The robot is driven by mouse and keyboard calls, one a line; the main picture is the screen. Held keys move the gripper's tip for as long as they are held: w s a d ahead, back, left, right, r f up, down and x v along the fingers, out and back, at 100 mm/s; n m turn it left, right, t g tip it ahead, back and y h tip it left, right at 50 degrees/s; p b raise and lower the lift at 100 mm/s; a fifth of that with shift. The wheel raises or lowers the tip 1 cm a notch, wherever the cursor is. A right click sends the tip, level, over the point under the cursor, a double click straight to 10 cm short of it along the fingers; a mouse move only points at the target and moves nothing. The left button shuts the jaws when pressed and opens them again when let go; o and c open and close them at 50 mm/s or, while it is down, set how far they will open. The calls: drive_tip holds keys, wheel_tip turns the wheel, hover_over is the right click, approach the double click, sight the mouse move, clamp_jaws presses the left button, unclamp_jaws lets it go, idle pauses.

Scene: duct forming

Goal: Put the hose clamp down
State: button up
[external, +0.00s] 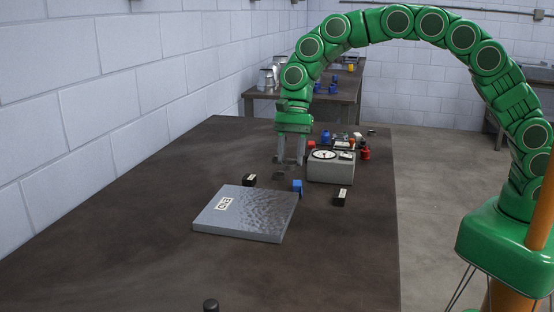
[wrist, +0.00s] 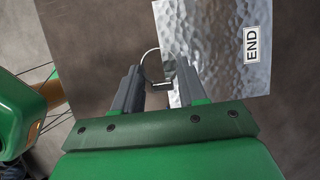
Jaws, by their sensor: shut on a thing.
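The hose clamp (wrist: 145,60) is a thin metal ring with a small screw housing. In the wrist view it sits between the fingertips of my gripper (wrist: 157,84), which is shut on it; the ring sticks out past the tips. In the external view my gripper (external: 290,160) points down above the table, beyond the metal sheet and left of the grey box with a dial. The clamp is too small to make out clearly there. A dark patch, perhaps a shadow, lies on the table below the fingers.
The hammered metal sheet (external: 245,214), labelled END, lies on the dark table (external: 340,270). Black blocks (external: 249,180) (external: 340,197) and a blue piece (external: 297,187) lie near it. The grey dial box (external: 331,168) stands close right, with small coloured items behind. The table's left side is clear.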

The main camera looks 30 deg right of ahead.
drive_tip(key=shift+w+a, duration=0.7)
drive_tip(key=shift+a, duration=0.05)
hover_over(234, 208)
drive_tip(key=d, duration=0.2)
drive_tip(key=f, duration=0.7)
drive_tip(key=shift+s+d+f, duration=0.2)
drive_tip(key=shift+f, duration=0.05)
drive_tip(key=shift+w+a+f, duration=0.25)
drive_tip(key=shift+a+f, duration=0.05)
drive_tip(key=shift+f, duration=0.15)
drive_tip(key=shift+w+a+f, duration=0.2)
drive_tip(key=shift+a+f, duration=0.1)
drive_tip(key=shift+f, duration=0.15)
drive_tip(key=shift+f, duration=0.15)
drive_tip(key=shift+w+a+f, duration=0.15)
drive_tip(key=shift+f, duration=1.6)
drive_tip(key=shift+f, duration=0.1)
